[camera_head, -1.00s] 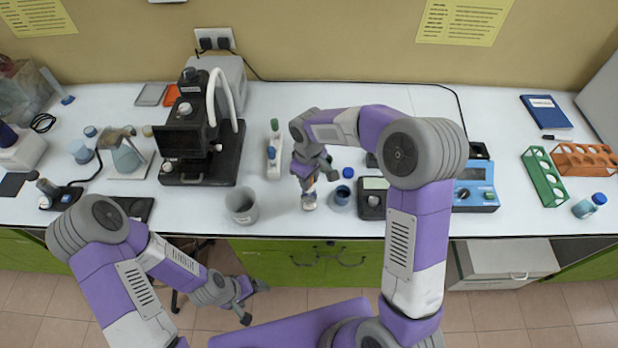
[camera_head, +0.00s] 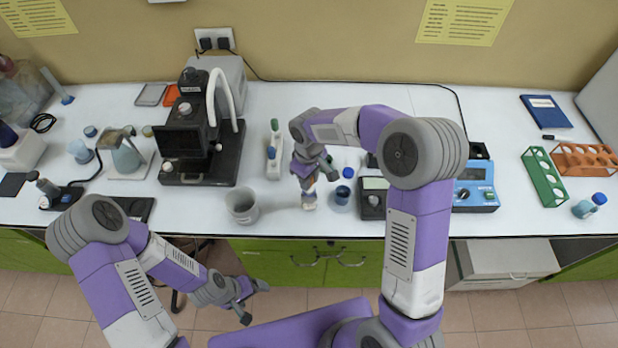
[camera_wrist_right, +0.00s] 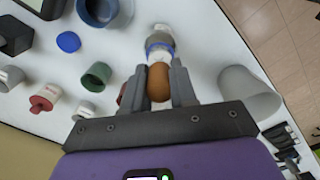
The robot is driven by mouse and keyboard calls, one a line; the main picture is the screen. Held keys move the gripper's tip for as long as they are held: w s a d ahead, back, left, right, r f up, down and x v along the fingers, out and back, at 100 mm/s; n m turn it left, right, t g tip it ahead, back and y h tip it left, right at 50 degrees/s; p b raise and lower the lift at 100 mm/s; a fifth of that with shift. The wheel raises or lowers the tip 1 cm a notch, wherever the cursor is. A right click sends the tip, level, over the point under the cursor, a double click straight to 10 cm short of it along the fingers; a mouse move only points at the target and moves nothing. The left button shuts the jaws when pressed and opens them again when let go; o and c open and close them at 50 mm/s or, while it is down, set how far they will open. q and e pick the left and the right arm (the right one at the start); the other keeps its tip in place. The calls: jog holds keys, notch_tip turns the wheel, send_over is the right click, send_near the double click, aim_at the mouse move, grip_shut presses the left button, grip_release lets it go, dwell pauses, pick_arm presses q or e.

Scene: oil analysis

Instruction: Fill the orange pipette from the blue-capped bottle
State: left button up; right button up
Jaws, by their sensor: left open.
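My right gripper (camera_wrist_right: 158,84) is shut on the orange pipette (camera_wrist_right: 158,88), its fingers on both sides of the rounded orange bulb. In the head view this gripper (camera_head: 309,181) is right above a small clear bottle (camera_head: 309,202) near the table's front edge. The bottle (camera_wrist_right: 160,42) also shows past the fingertips in the wrist view, with a blue band at its neck. The pipette's tip is hidden, so I cannot tell how deep it is. A loose blue cap (camera_head: 348,172) lies on the table; it also shows in the wrist view (camera_wrist_right: 68,42). My left gripper (camera_head: 248,302) is open and empty before the table.
A grey beaker (camera_head: 242,206) stands left of the bottle and a blue container (camera_head: 342,194) right of it. A black instrument (camera_head: 200,135) stands at back left. A blue meter (camera_head: 475,187), a green rack (camera_head: 544,177) and an orange rack (camera_head: 587,161) are at right.

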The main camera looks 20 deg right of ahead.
jog(key=shift+r, duration=0.1)
jog(key=shift+r+p, duration=3.75)
jog(key=shift+r, duration=1.2)
